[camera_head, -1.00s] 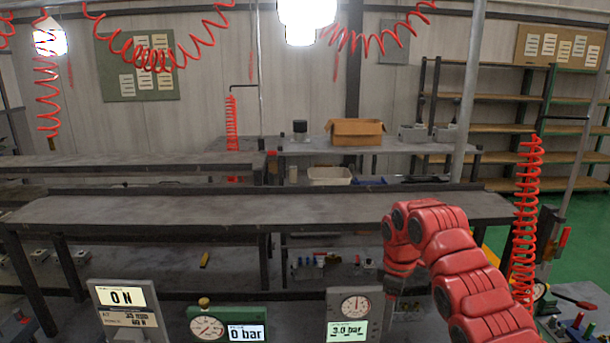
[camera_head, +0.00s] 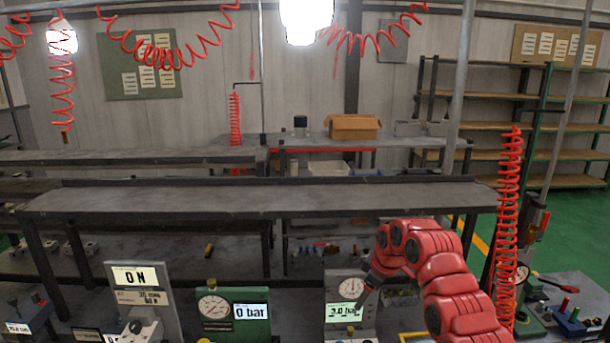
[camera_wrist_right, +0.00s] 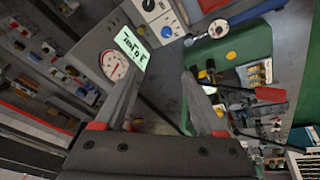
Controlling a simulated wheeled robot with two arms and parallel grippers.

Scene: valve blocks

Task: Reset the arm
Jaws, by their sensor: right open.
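My red right arm comes in from the lower right of the head view. Its dark right gripper (camera_head: 368,290) points down-left, in front of or beside the grey panel (camera_head: 338,312) with a round gauge and a "3.0 bar" display. In the right wrist view the two grey fingers of the gripper (camera_wrist_right: 160,78) are spread apart with nothing between them. The gauge panel's lit display (camera_wrist_right: 132,46) shows beyond the left finger there. Whether a finger touches the panel cannot be told. My left gripper is not in view.
A red coiled hose (camera_head: 508,220) hangs right of my arm. A long dark bench (camera_head: 270,196) crosses behind. A side table with a red-handled valve (camera_head: 530,283) stands at the right.

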